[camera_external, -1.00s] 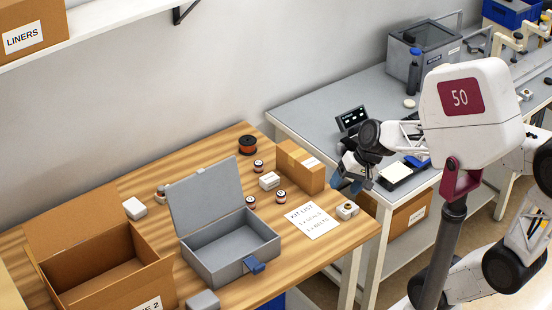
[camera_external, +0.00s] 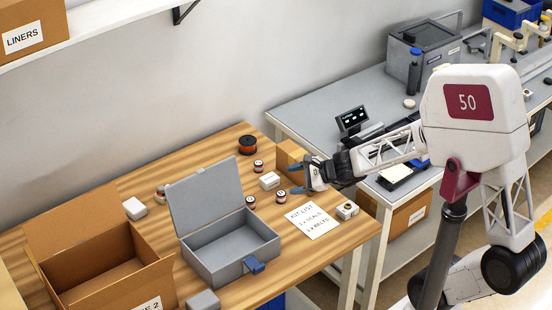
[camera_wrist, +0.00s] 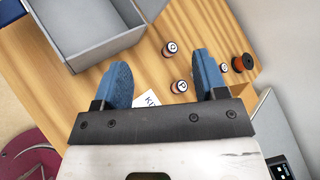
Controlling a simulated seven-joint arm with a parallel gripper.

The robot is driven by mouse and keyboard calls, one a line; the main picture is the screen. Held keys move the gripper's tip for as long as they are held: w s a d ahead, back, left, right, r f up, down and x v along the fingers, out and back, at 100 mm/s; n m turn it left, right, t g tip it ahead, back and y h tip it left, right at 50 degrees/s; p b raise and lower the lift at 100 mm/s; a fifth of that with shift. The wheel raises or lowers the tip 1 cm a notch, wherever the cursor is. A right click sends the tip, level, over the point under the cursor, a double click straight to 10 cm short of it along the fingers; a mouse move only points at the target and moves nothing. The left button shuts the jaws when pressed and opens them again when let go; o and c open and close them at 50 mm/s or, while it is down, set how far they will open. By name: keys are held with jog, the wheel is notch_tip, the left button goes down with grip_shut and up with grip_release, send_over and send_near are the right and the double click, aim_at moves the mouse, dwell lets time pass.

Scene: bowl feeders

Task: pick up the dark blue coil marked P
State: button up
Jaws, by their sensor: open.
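Several small coils with pale tops stand on the wooden table; their letters are too small to read, so I cannot tell which is marked P. In the external view one (camera_external: 258,166) is towards the back, one (camera_external: 281,196) is nearer my gripper, and one (camera_external: 251,202) is beside the grey box. The wrist view shows three, one near the box (camera_wrist: 170,49), one lower (camera_wrist: 179,86), and one right of the right finger (camera_wrist: 224,67). My gripper (camera_external: 297,179) is open and empty above the table's right part, its blue fingers (camera_wrist: 161,60) apart.
An open grey box (camera_external: 215,262) with raised lid stands left of the coils. A black-orange spool (camera_external: 247,145), white box (camera_external: 269,181), cardboard box (camera_external: 287,154) and kit list (camera_external: 313,218) lie around. An open carton (camera_external: 95,265) is at the left.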

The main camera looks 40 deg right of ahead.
jog(key=w+d+f+m+t+h, duration=0.25)
jog(key=w+f+m, duration=0.25)
jog(key=f+m, duration=0.25)
jog(key=m+h, duration=0.3)
jog(key=m, duration=0.2)
send_near(284, 195)
jog(key=w+f, duration=0.1)
jog(key=w+f+t, duration=0.1)
jog(key=shift+w+a, duration=0.3)
jog(key=shift+w, duration=0.1)
jog(key=shift+x, duration=1.3)
jog(key=shift+x, duration=2.6)
jog(key=shift+a, duration=0.1)
